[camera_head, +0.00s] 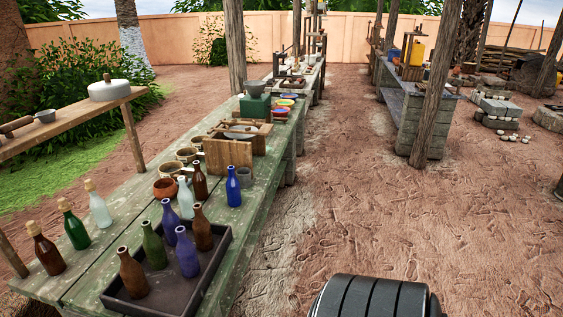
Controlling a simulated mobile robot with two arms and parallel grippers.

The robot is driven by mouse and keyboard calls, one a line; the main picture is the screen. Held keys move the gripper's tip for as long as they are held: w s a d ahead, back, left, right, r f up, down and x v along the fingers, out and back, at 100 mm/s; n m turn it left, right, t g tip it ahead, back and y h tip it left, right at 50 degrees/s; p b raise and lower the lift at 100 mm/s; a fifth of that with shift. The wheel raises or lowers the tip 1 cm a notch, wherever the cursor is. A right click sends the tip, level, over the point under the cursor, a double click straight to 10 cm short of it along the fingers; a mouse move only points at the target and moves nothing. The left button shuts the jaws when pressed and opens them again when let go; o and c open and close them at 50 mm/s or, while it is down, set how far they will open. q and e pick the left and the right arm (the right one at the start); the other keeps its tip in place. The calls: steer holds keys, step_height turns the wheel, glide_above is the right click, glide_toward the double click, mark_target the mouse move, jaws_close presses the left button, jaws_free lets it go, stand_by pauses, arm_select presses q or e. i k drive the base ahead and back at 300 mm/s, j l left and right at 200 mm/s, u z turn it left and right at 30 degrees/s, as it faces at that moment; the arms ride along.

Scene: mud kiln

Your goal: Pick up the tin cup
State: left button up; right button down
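A small grey metal-looking cup (45,116) stands upright on the raised wooden shelf at the far left, beside a dark wooden-handled object (16,125). A second small greyish cup (244,176) stands on the long green table, close to a blue bottle (233,188). I cannot tell for certain which of the two is the tin cup. Neither of my grippers shows in the head view.
The green table (103,247) holds several corked bottles at left, a dark tray (203,287) of bottles in front, brown mugs (187,155) and a wooden frame (229,157). A white round stone (109,90) sits on the shelf. Bare ground (370,210) lies open to the right.

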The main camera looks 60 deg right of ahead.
mark_target(244, 178)
steer(key=l+z, duration=0.1)
steer(key=z, duration=1.7)
